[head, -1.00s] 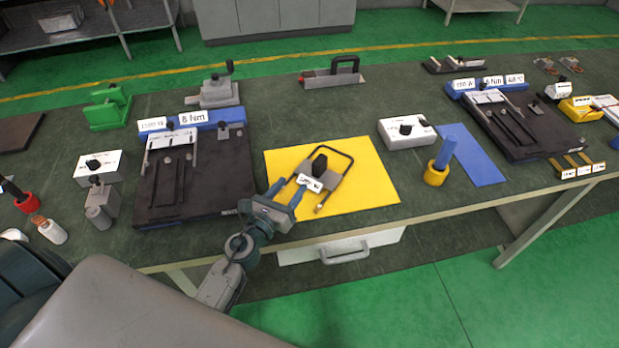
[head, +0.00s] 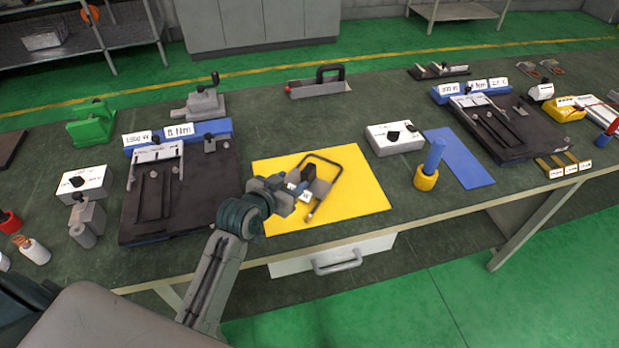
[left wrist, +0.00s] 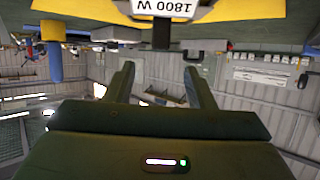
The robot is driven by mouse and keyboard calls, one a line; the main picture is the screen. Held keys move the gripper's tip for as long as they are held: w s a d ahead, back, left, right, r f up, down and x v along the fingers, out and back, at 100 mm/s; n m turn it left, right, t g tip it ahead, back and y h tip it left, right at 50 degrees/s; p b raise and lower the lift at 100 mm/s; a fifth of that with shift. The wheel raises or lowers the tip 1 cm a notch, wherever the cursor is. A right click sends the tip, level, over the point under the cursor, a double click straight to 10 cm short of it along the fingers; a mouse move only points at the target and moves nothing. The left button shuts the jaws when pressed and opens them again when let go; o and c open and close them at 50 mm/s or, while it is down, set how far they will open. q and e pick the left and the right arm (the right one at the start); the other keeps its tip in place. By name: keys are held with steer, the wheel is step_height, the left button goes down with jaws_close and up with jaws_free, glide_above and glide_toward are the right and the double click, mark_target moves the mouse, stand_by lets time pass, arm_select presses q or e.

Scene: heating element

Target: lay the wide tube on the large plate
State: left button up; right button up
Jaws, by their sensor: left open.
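The wide tube (head: 335,178) is a dark U-shaped rod with a grey bracket, a black knob and a white label. It lies on the yellow mat (head: 365,205). In the left wrist view its label (left wrist: 165,8) reads 1800 W at the top edge. My left gripper (head: 290,187) is open and empty beside the bracket's left end; its fingers are partly hidden in the head view. In the left wrist view both fingers (left wrist: 162,85) are apart with nothing between them. A dark plate (head: 200,190) lies at left, another (head: 545,130) at right; which is larger is hard to tell.
A white box (head: 84,183) and grey block crowd the left.

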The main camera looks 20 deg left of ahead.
mark_target(308, 168)
arm_select(q)
steer(key=shift+w+d, duration=0.25)
steer(key=shift+w, duration=0.1)
steer(key=p+x, duration=0.1)
steer(key=x, duration=0.3)
steer(key=shift+w+f, duration=0.2)
steer(key=shift+w, duration=0.05)
steer(key=shift+w+f+p, duration=0.1)
steer(key=shift+w+p, duration=0.35)
steer(key=shift+w, duration=0.05)
steer(key=p+x, duration=0.1)
steer(key=x, duration=0.3)
steer(key=shift+p, duration=0.3)
steer(key=shift+w+f, duration=0.15)
steer(key=shift+w, duration=0.1)
steer(key=shift+s, duration=0.1)
steer(key=shift+c, duration=0.7)
jaws_close()
